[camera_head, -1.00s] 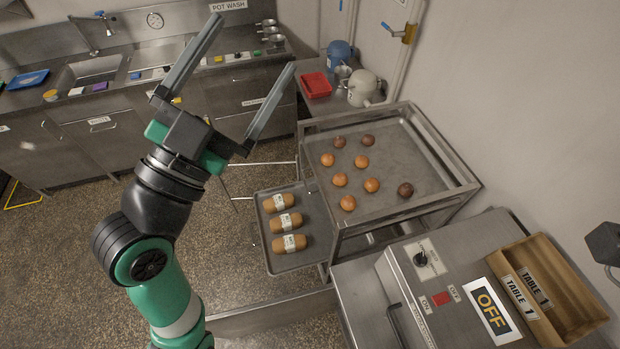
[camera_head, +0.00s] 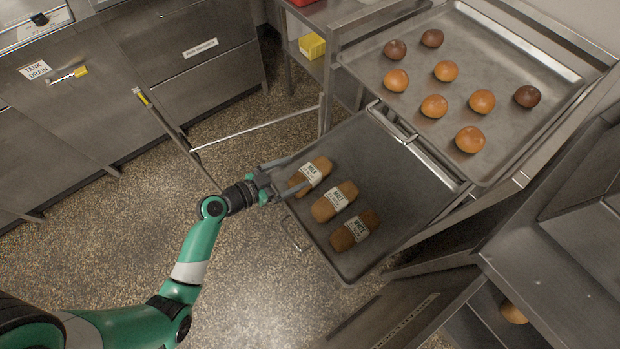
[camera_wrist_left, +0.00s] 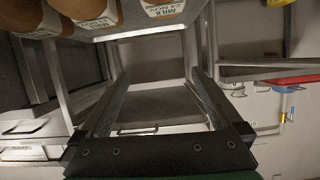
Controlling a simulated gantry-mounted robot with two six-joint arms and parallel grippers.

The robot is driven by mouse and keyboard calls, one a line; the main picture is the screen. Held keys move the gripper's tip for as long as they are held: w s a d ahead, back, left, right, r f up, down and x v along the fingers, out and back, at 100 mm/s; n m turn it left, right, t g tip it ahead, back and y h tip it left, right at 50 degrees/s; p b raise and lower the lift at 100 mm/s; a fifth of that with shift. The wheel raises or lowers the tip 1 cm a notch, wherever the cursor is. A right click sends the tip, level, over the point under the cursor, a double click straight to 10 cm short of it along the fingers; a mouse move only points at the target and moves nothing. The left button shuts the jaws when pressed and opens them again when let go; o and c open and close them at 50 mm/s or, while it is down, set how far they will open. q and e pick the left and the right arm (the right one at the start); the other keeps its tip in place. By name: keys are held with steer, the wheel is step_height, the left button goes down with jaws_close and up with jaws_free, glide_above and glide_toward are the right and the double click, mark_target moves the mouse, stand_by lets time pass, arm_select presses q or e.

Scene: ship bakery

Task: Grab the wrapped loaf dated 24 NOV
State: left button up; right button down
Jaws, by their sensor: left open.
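Three wrapped loaves lie side by side on a metal tray (camera_head: 395,190) in the head view. The farthest loaf (camera_head: 299,181) has a white label that seems to read MILK. In the left wrist view a loaf labelled MILK, 24 NOV (camera_wrist_left: 163,11) shows at the top edge, partly cut off. The middle loaf (camera_head: 325,209) and the nearest loaf (camera_head: 341,238) have labels too small to read for dates. My left gripper (camera_head: 297,170) is open and empty at the left end of the farthest loaf; its fingers also show in the left wrist view (camera_wrist_left: 160,76). My right gripper is not in view.
A higher tray (camera_head: 425,65) of several round buns stands to the right of the loaf tray. Steel cabinets (camera_head: 130,85) line the back left. A rail with a yellow end (camera_head: 142,97) crosses behind my arm. Speckled floor (camera_head: 255,260) is clear on the left.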

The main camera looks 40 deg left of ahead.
mark_target(299, 180)
arm_select(q)
steer(key=shift+n+y, duration=0.5)
steer(key=shift+n, duration=0.2)
steer(key=s+f+b, duration=0.1)
steer(key=f, duration=0.2)
steer(key=f+b, duration=0.1)
steer(key=f, duration=0.1)
steer(key=s+f+b, duration=0.1)
steer(key=f, duration=0.2)
steer(key=shift+s+a+f+b, duration=0.3)
steer(key=shift+f+b, duration=0.05)
steer(key=shift+b, duration=0.05)
steer(key=shift+a+r, duration=0.15)
steer(key=shift+a, duration=0.2)
steer(key=b+x, duration=0.1)
steer(key=x, duration=0.4)
steer(key=shift+w+f+b, duration=0.2)
steer(key=shift+w+b, duration=0.05)
steer(key=shift+b, duration=0.15)
steer(key=shift+w, duration=0.4)
steer(key=b+x, duration=0.2)
steer(key=x, duration=0.2)
steer(key=shift+w+f, duration=0.15)
steer(key=shift+w, duration=0.5)
steer(key=shift+s, duration=0.1)
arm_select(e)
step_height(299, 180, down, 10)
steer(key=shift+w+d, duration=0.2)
arm_select(q)
steer(key=shift+c, duration=0.3)
